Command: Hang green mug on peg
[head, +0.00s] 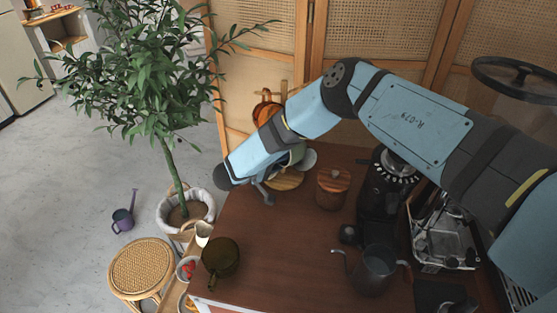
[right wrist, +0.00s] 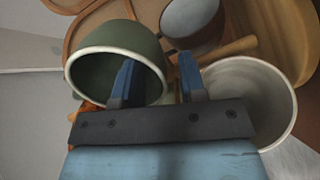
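The green mug (right wrist: 105,48) shows in the right wrist view at the upper left, with its pale rim and open mouth towards the camera. In the head view only a small green part (head: 298,153) shows behind my right arm. My right gripper (right wrist: 157,65) is open. Its left finger overlaps the mug's mouth and its right finger is just beyond the rim, with a gap between them. A wooden peg (right wrist: 232,48) sticks out to the right of the fingers. I cannot see the mug's handle or whether a peg passes through it. My left gripper is not in view.
A white mug (right wrist: 245,95) and a brown-grey mug (right wrist: 190,22) are close to the right finger. An orange mug (head: 266,111) hangs behind my arm.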

